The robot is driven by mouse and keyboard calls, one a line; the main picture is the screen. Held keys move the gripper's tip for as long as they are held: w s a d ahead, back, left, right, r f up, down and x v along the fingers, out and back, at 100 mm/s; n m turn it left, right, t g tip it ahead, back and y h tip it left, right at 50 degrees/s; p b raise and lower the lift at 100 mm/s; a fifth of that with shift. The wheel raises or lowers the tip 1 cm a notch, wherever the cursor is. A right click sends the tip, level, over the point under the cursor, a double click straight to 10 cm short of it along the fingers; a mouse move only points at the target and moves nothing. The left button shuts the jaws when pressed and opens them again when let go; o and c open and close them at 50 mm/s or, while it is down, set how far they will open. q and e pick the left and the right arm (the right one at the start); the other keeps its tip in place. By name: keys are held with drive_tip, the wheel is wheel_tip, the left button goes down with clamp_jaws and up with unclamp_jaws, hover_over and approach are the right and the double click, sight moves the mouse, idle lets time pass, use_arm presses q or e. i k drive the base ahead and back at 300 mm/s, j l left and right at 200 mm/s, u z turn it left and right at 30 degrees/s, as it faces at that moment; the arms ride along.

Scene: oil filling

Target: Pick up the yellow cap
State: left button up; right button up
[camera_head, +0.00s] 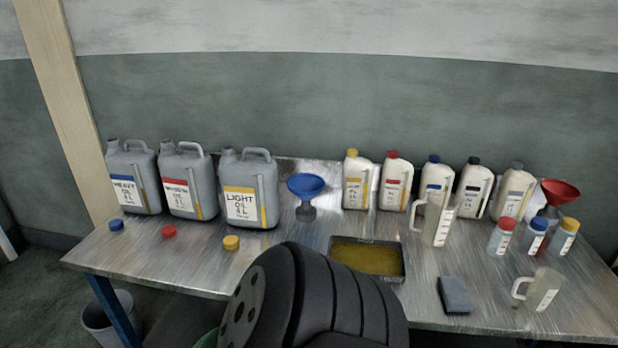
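A loose yellow cap (231,243) lies on the metal table (285,232), in front of the grey jug labelled "LIGHT OIL" with a yellow-edged label (250,190). Two similar caps, one blue (116,225) and one red (169,231), lie to its left. Yellow lids also sit on a white bottle (355,182) and on a small clear jar (563,237). A dark ribbed part of my arm stands in the lower middle, to the right of and nearer than the yellow cap. Neither gripper shows in the head view.
Two more grey jugs (132,180) (187,183) stand at the back left. A blue funnel (305,187), a tray of yellowish liquid (367,257), a sponge-like block (454,295), pitchers (433,221) (539,290) and several white bottles fill the right. Table around the yellow cap is clear.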

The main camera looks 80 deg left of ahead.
sight(230, 242)
drive_tip(key=u, duration=3.6)
